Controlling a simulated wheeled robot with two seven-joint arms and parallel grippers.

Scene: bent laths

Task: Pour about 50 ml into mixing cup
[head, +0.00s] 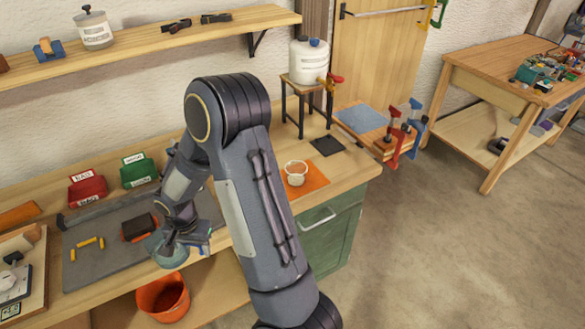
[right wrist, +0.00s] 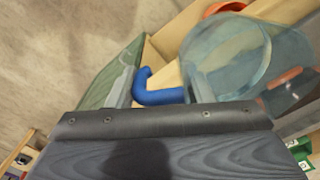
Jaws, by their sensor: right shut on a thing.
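My right gripper (head: 186,234) is over the front edge of the bench, left of my forearm. It is shut on the blue handle (right wrist: 157,92) of a clear jug (right wrist: 235,58). The jug (head: 166,252) also shows in the head view, below and left of the gripper. Its tilt and any liquid in it are hard to tell. A small pale cup (head: 296,168), likely the mixing cup, stands on an orange mat (head: 312,180) at the right of the bench, apart from the jug. My left gripper is not in view.
A white canister with a tap (head: 308,62) stands on a small stand behind the cup. A grey mat (head: 85,262), a red box (head: 88,188) and a green box (head: 138,172) lie left. An orange bucket (head: 163,297) sits below the bench edge. Clamps (head: 405,130) stick out at right.

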